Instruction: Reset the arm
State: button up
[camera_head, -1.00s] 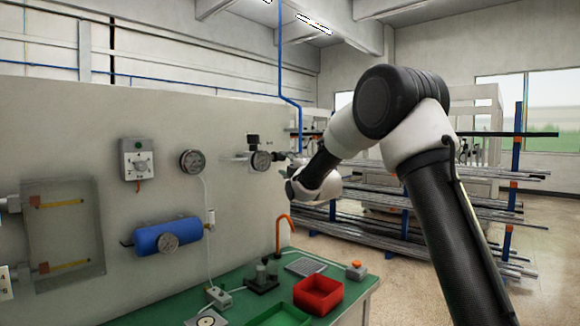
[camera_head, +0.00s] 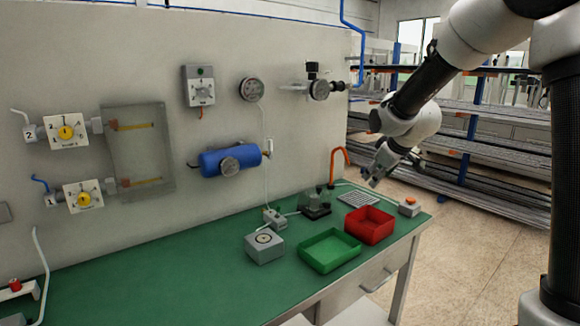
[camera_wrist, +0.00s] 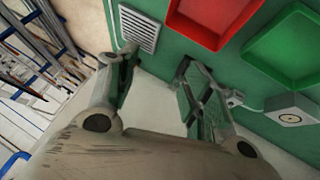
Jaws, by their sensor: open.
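My arm (camera_head: 420,90) comes in from the right in the head view and bends down at the wrist. My gripper (camera_head: 374,182) hangs above the back right part of the green bench, apart from the things there. In the wrist view my gripper (camera_wrist: 158,85) shows its two fingers spread, with nothing between them. Past the fingers lie the green bench top and a pale wall.
An orange hook (camera_head: 333,168) rises near my gripper. Gauges and a blue tank (camera_head: 230,160) are on the wall panel.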

jog(key=s+d+r+m+g, duration=0.1)
jog(key=s+d+m, duration=0.1)
jog(key=s, duration=1)
jog(key=s+d+r+m+g, duration=0.1)
jog(key=s+d+r+m, duration=0.1)
jog(key=s, duration=1.1)
jog(key=s+d+r+m+g+h, duration=0.1)
jog(key=s+d, duration=0.4)
jog(key=s, duration=0.7)
jog(key=shift+s+d+r+m+g, duration=0.15)
jog(key=shift+s+r+m+g, duration=0.25)
jog(key=shift+m, duration=1)
jog(key=shift+w+r, duration=0.1)
